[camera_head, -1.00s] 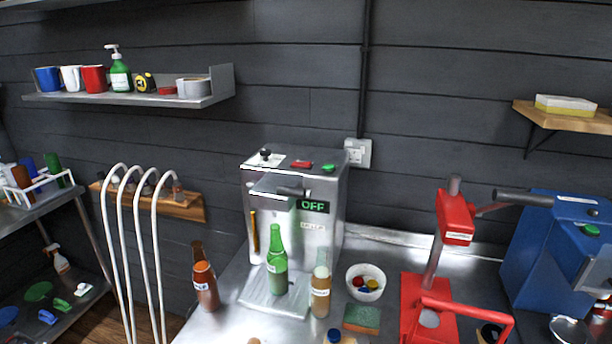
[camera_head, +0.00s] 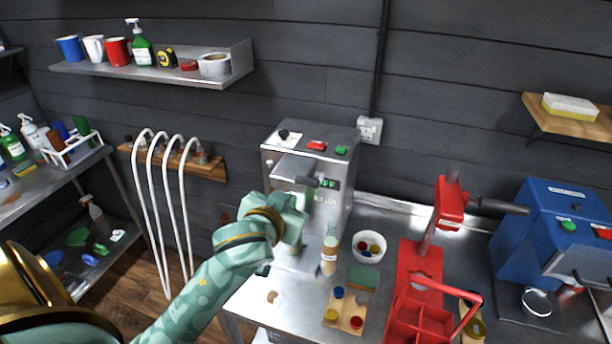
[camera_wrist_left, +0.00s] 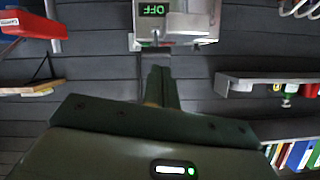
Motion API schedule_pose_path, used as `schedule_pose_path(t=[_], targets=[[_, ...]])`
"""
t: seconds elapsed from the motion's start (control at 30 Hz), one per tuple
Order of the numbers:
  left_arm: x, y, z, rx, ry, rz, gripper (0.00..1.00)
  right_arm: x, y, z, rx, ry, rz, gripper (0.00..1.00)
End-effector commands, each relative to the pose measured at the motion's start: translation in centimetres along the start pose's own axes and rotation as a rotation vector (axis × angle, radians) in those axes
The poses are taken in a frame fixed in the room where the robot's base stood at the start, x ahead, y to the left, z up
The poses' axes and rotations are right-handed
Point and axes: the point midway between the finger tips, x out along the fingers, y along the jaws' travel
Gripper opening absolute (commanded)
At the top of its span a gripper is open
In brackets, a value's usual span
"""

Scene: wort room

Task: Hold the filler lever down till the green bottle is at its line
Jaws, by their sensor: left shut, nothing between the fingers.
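The steel filler (camera_head: 338,150) stands at the back of the bench, its dark lever (camera_head: 308,182) sticking out at the front. Its green-lettered display reads OFF in the left wrist view (camera_wrist_left: 154,10). My left gripper (camera_head: 308,208) is in front of the filler, just below the lever in the picture; whether they touch I cannot tell. Its fingers (camera_wrist_left: 162,88) are together and empty in the left wrist view. My right gripper is not in view.
An amber-filled bottle (camera_head: 330,252) stands right of my gripper. Beyond are a white bowl of caps (camera_head: 369,247), a sponge (camera_head: 363,278), a wooden cap board (camera_head: 344,312) and a red capper (camera_head: 425,270). White hoses (camera_head: 165,200) hang left. A shelf (camera_head: 150,69) is above.

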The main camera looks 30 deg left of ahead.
Motion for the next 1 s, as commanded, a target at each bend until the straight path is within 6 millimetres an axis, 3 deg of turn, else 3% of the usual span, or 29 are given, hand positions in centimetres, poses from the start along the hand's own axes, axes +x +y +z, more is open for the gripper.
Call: schedule_pose_path(t=[0.03,0.1,0.2,0.67,0.77,1.0], targets=[[0.4,-0.4,-2.1,-0.065,0.049,0.003,0.00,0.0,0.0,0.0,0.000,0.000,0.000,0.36],[0.7,-0.7,-4.1,-0.144,0.097,0.012,0.00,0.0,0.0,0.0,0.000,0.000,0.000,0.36],[0.9,-0.9,-5.6,-0.206,0.132,0.023,0.00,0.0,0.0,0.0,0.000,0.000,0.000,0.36],[1.4,-0.9,-6.0,-0.221,0.138,0.026,0.00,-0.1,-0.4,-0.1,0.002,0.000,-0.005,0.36],[2.6,-0.9,-6.2,-0.219,0.138,0.026,0.00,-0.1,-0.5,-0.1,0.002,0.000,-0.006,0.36],[7.5,-0.9,-6.9,-0.219,0.138,0.025,0.00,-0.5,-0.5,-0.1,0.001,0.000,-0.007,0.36]])
